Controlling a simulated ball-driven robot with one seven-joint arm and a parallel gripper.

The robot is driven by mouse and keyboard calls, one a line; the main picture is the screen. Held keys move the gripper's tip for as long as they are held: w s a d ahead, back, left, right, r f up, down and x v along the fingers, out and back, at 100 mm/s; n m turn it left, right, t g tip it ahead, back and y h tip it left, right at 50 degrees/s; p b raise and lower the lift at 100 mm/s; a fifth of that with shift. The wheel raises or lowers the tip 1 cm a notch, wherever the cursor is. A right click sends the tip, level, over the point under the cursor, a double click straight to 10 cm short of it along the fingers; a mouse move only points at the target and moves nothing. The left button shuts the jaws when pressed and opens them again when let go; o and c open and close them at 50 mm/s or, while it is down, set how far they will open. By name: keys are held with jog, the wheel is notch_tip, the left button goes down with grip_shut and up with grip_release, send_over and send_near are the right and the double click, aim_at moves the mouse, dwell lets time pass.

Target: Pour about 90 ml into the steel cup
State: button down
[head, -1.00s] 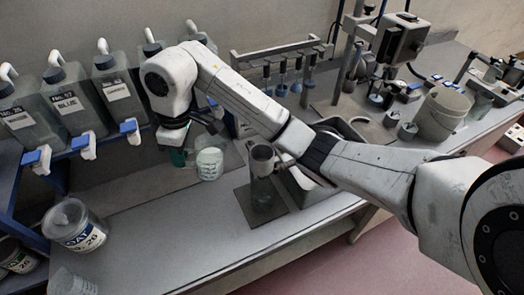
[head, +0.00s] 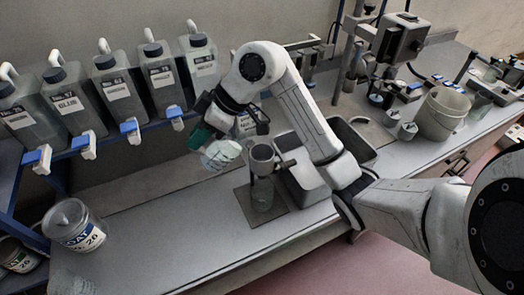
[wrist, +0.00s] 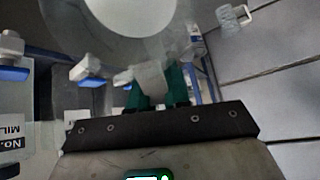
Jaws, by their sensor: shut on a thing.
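My gripper (head: 203,137) with green fingers is shut on the handle of a clear beaker (head: 220,154) with pale contents. In the wrist view, the green fingers (wrist: 160,88) grip the pale handle, and a white round surface shows in the beaker (wrist: 135,12). The beaker is tilted, raised above the bench just left of a grey metal cup (head: 262,158). This looks like the steel cup; it stands above a clear vessel (head: 262,195) on a dark square plate (head: 243,203). I cannot see inside the cup or any stream.
Several tapped jugs (head: 122,98) stand on a blue rack at left.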

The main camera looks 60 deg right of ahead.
jog(key=shift+s+d+r+t+y, duration=0.25)
jog(key=shift+s+r+t+y, duration=0.1)
jog(key=shift+r+t, duration=0.3)
jog(key=shift+s+d+r+t+y, duration=0.3)
jog(key=shift+s+r+t+y, duration=0.2)
jog(key=shift+r+t, duration=0.25)
jog(key=shift+s+d+r+t+y, duration=0.25)
jog(key=shift+s+r+t+y, duration=0.15)
jog(key=shift+r+t, duration=0.25)
dwell(1.0)
jog(key=shift+s+d+r+t, duration=0.25)
jog(key=shift+s+d, duration=0.15)
jog(key=shift+s, duration=0.05)
dwell(0.3)
jog(key=shift+s+d+r+t+y, duration=0.15)
jog(key=shift+s+r+t+y, duration=0.15)
jog(key=shift+s+t+y, duration=0.15)
dwell(0.8)
jog(key=shift+s+d+r+n+t+y+b, duration=0.15)
jog(key=shift+s+d+r+t+y, duration=0.1)
jog(key=shift+s+d+t, duration=0.2)
jog(key=shift+s+d+r+n+t+y+b, duration=0.2)
jog(key=shift+s+d+r+y, duration=0.1)
jog(key=shift+s, duration=0.2)
dwell(2.0)
